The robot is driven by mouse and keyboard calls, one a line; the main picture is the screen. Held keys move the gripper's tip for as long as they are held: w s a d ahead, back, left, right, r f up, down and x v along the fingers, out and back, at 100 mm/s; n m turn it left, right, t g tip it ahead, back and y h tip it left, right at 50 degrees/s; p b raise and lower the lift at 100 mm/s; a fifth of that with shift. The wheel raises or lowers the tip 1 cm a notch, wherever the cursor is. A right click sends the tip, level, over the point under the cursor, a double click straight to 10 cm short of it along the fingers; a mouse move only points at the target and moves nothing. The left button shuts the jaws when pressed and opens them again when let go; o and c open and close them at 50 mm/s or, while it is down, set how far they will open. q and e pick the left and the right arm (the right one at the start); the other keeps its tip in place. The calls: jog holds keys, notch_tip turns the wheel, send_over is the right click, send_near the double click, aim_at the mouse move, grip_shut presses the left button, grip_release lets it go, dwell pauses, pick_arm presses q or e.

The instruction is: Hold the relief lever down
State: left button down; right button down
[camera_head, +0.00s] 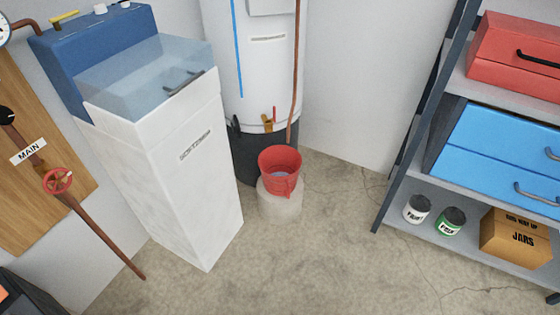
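I see no part labelled as the relief lever, so I cannot tell which lever it is. A small yellow lever (64,17) sits on top of the blue head (95,40) of the white cabinet at upper left. A brass valve (267,123) with a small upright red handle (274,113) is low on the white tank (264,75). A red bucket (279,165) holding what looks like water stands on a pale round stand (280,203) below the valve. Neither of my grippers is in view.
The white cabinet (190,190) has a clear lid (145,78). A red handwheel (58,181) marked MAIN is at left. A shelf rack (460,247) at right holds red and blue toolboxes, two cans and a JARS carton (514,240). The concrete floor (300,270) in front is clear.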

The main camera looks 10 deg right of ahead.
pick_arm(q)
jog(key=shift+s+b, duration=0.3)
jog(key=shift+b, duration=0.05)
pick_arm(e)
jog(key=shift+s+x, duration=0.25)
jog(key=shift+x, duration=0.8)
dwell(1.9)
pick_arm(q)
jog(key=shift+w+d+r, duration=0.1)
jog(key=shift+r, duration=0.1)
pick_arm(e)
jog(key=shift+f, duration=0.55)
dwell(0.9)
pick_arm(q)
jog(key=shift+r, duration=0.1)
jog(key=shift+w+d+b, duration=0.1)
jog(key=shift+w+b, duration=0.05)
jog(key=shift+b, duration=0.15)
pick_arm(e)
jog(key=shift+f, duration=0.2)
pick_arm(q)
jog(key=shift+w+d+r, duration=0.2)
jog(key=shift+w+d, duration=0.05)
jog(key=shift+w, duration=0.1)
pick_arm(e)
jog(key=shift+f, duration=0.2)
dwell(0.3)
